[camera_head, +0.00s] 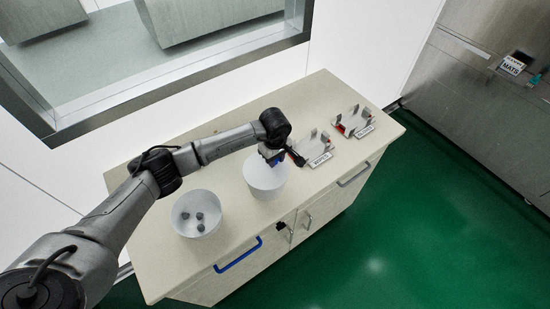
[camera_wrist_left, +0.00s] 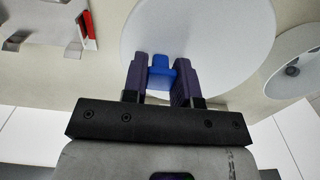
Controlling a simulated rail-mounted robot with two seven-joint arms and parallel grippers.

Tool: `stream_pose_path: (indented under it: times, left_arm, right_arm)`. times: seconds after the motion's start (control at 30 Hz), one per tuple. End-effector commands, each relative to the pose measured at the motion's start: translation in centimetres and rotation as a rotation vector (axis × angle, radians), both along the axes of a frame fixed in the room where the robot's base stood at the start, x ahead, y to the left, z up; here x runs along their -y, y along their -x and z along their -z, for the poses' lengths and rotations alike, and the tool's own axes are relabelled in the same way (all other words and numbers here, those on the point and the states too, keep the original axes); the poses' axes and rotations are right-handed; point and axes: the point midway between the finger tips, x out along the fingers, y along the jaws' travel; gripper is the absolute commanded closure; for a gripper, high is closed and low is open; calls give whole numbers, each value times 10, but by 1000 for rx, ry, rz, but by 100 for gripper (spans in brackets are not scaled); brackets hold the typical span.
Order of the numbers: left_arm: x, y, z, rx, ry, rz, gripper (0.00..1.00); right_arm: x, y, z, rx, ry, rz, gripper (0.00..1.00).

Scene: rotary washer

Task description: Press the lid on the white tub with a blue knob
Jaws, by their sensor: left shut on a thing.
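The white tub (camera_head: 265,188) stands on the beige counter, right of an open bowl. Its white lid (camera_wrist_left: 205,30) shows large in the left wrist view, with the blue knob (camera_wrist_left: 160,68) between the fingers. My left gripper (camera_wrist_left: 161,82) is shut on the blue knob. In the head view my left gripper (camera_head: 272,158) is over the top of the tub and hides much of the lid. I cannot tell whether the lid is fully seated on the rim. My right gripper is not in view.
An open white bowl (camera_head: 197,214) with several grey pieces stands left of the tub. Two labelled holders (camera_head: 314,150) (camera_head: 353,122) with upright metal prongs stand to the right. The counter's front edge has a blue handle (camera_head: 238,255). A window frame is behind.

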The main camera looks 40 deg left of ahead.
Motion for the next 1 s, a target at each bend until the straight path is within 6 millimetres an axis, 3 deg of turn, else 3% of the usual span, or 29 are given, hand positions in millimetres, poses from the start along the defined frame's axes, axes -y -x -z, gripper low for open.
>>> stream_pose_path:
  times: [1.0]
  left_arm:
    - [0, 0, 4, 0, 0, 1, 96]
  right_arm:
    - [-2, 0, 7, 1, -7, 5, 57]
